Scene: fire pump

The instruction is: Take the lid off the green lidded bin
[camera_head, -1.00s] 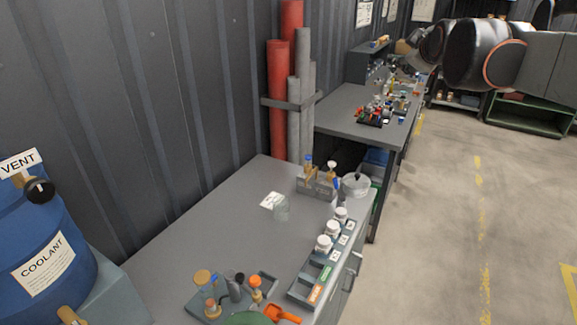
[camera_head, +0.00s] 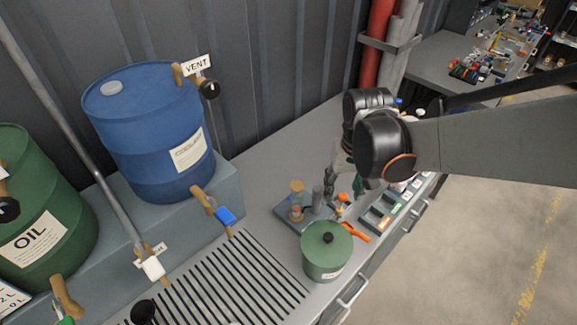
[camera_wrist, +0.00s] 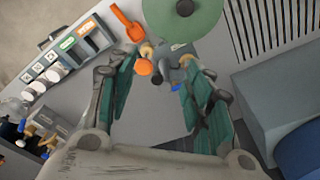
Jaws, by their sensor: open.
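The green lidded bin (camera_head: 325,260) stands on the grey bench near its front edge, beside the slotted drain grate. Its green lid (camera_head: 327,238) is on it, with a black round knob (camera_head: 327,238) in the middle. In the wrist view the lid (camera_wrist: 172,20) and its dark knob (camera_wrist: 185,7) show at the top, cut off by the frame. My gripper (camera_wrist: 154,90) is open and empty, its green-padded fingers apart, short of the bin. In the head view my gripper (camera_head: 345,180) is partly hidden by my arm, above the bench behind the bin.
A rack with bottles (camera_head: 305,208) and an orange scoop (camera_head: 354,232) stand close to the bin. Labelled trays (camera_head: 385,212) lie to the right. The blue coolant drum (camera_head: 150,130) and green oil drum (camera_head: 40,210) stand at left.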

